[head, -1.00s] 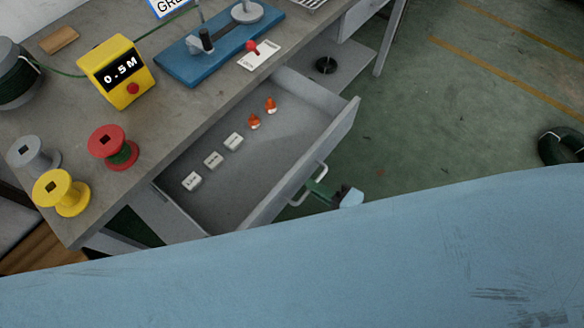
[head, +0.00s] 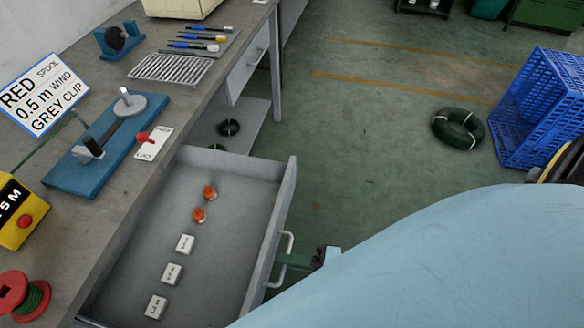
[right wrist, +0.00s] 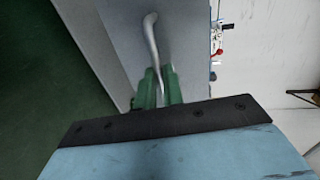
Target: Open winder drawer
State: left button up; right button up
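The grey winder drawer (head: 228,240) stands pulled out from under the bench in the head view. Three white labelled pieces and two orange-and-white pieces lie in it. Its pale bar handle (head: 286,246) is on the front panel. My right gripper (head: 290,260) is at this handle, its green fingers on either side of the bar. In the right wrist view the handle (right wrist: 152,42) runs down between the two close-set fingers (right wrist: 159,88), which look shut on it. My left gripper is not in view.
The bench (head: 110,262) carries a blue winder (head: 85,172), a red spool (head: 12,292) and a yellow length counter (head: 18,235). Another drawer (head: 247,70) farther along is shut. A blue crate (head: 540,105) and a dark coil (head: 458,130) are on the otherwise open floor.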

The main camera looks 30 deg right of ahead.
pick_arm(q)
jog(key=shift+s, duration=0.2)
pick_arm(e)
jog(key=o, duration=0.4)
jog(key=shift+o, duration=0.2)
